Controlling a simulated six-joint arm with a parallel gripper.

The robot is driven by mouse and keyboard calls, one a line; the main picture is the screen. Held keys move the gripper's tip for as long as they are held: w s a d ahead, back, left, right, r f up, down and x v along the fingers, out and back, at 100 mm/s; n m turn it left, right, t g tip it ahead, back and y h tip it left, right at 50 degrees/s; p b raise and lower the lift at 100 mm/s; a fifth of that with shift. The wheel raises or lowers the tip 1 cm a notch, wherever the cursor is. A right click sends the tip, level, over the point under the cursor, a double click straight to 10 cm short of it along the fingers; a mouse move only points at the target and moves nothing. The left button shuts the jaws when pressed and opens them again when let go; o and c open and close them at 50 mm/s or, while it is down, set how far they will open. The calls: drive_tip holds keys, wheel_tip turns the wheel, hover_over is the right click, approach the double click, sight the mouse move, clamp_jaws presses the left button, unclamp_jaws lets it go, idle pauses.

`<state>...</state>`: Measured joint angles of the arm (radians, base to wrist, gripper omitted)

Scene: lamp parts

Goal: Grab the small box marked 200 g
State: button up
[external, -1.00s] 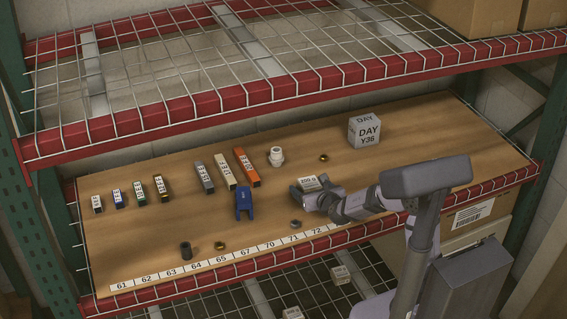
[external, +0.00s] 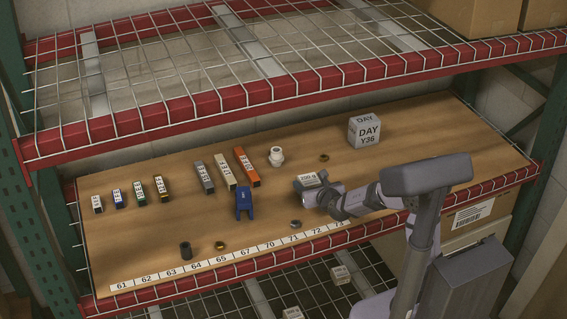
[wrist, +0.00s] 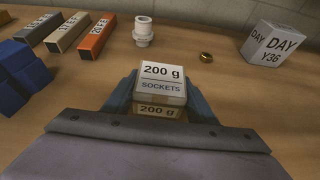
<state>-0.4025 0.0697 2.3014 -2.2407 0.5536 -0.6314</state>
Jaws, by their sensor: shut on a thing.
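The small box marked 200 g (wrist: 160,84) is white on top, reads "200 g SOCKETS", and has a tan front face. In the wrist view it sits between the two fingers of my gripper (wrist: 160,98), which press on its left and right sides. In the external view the box (external: 308,180) shows at the end of my gripper (external: 311,188), over the middle of the wooden shelf board. Its underside is hidden, so I cannot tell how far above the board it is.
A blue clip-like part (external: 244,203) lies left of my gripper. Orange, cream and grey long boxes, a white fitting (external: 276,157), a brass ring (external: 324,158) and a DAY Y36 cube (external: 364,131) stand behind. A nut (external: 295,223) lies in front. The wire shelf (external: 250,70) hangs above.

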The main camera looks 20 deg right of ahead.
sight(310, 179)
wheel_tip(310, 179, up, 9)
drive_tip(key=p, duration=0.4)
